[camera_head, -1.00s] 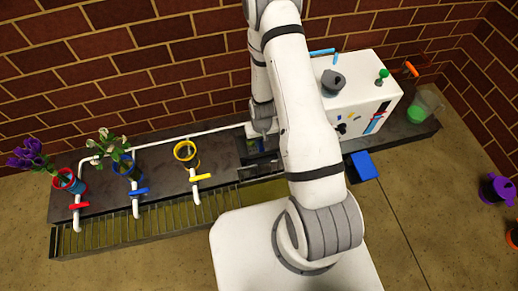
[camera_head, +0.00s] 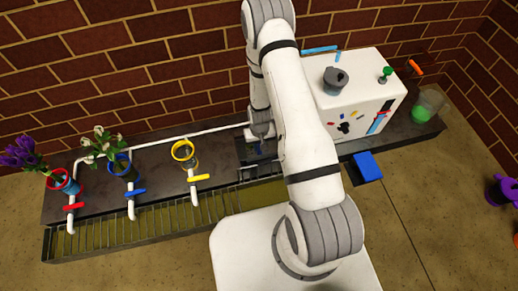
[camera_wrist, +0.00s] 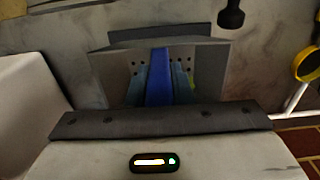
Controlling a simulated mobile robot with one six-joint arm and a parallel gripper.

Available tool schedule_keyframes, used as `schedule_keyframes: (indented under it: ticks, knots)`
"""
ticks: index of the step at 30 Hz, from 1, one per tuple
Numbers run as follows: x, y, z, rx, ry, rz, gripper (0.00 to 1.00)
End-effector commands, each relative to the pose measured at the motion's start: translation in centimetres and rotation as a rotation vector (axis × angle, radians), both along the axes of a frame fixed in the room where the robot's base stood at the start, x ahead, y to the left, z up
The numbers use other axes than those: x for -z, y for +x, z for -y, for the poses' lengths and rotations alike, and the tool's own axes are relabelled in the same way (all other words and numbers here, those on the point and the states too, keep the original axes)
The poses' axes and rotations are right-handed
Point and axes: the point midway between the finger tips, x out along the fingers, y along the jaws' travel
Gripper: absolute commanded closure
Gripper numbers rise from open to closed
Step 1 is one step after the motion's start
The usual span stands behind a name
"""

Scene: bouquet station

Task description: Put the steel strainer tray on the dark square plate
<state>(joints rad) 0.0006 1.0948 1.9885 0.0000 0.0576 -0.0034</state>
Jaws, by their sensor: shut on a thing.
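In the wrist view, the steel strainer tray (camera_wrist: 213,67) is a grey, shallow piece with small holes and a blue bar in its middle. My gripper (camera_wrist: 160,85) has its fingers on either side of that bar and is shut on it. A dark strip (camera_wrist: 150,35), probably the dark square plate, shows just beyond the tray. In the camera_head view, my gripper (camera_head: 263,138) is low over the dark counter, right of the yellow pot, partly hidden by my arm. I cannot tell whether the tray touches the plate.
The yellow pot (camera_head: 185,153) stands left of my gripper. Blue (camera_head: 122,168) and red (camera_head: 63,182) pots with flowers stand farther left. A white machine (camera_head: 358,90) stands to the right, with a blue piece (camera_head: 368,166) at its front. A green-bottomed glass (camera_head: 426,108) is at the right end.

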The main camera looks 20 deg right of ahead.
Motion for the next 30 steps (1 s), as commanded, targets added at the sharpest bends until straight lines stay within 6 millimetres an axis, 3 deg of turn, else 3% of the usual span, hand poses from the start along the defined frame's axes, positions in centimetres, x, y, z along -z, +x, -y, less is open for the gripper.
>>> schedule_keyframes:
  ticks: [7, 20, 21, 28, 30]
  knots:
    - [3.4, 0.3, 0.0, 0.001, 0.000, 0.000, 1.00]
    - [3.7, 0.8, 0.1, 0.001, 0.000, -0.001, 1.00]
    - [3.6, 0.8, 0.1, 0.001, 0.000, -0.001, 0.77]
    - [3.5, 0.8, 0.1, 0.002, 0.000, -0.001, 0.58]
    - [3.5, 0.8, 0.1, 0.002, 0.000, -0.001, 0.58]
